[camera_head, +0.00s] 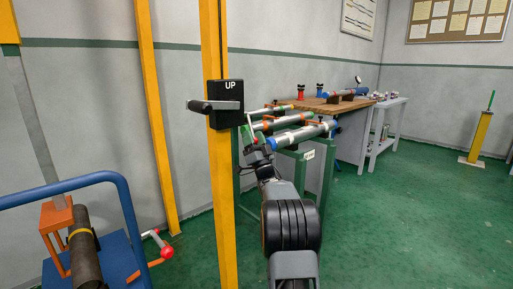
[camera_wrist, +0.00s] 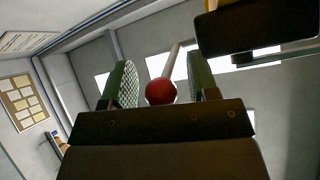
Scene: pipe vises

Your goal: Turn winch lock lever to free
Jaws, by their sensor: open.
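A pale lever with a red ball knob (camera_wrist: 161,91) shows in the wrist view. The knob lies between the two fingers of my gripper (camera_wrist: 159,86), and its rod runs up and away. My gripper is open, with a visible gap beside the knob on both sides. In the head view my gripper (camera_head: 258,154) is small and dark, just right of the yellow post (camera_head: 219,175). I cannot make out the knob or finger contact clearly in that view.
A black box (camera_head: 225,91) marked UP, with a grey handle (camera_head: 214,105), is on the post close above my gripper. Pipes on green stands (camera_head: 327,185) lie behind my arm. A blue cart rail (camera_head: 110,178) and a red-knobbed crank (camera_head: 166,252) are at left.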

